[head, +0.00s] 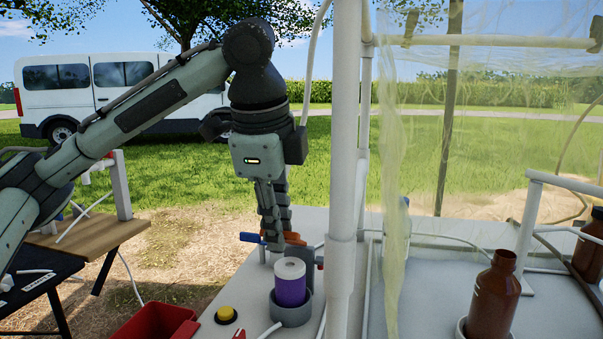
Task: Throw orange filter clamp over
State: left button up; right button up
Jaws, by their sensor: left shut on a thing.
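The orange filter clamp (293,238) shows as a small orange piece at the fingertips of my left gripper (276,244), above the pale bench. The left gripper points straight down and is shut on the clamp, and its fingers hide much of it. A blue lever (251,238) sticks out to the left of the fingers. A purple cylinder with a white top (291,286) stands upright in a grey ring holder (291,314), just in front of the clamp. My right gripper is not in view.
A white upright post (343,200) stands close to the right of my left gripper. Behind it hangs a clear yellowish sheet (393,150). A brown bottle (494,297) stands at the right. A yellow button (226,313) and a red bin (155,320) are at the front left.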

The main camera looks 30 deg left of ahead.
pick_arm(q)
jog(key=shift+s, duration=0.1)
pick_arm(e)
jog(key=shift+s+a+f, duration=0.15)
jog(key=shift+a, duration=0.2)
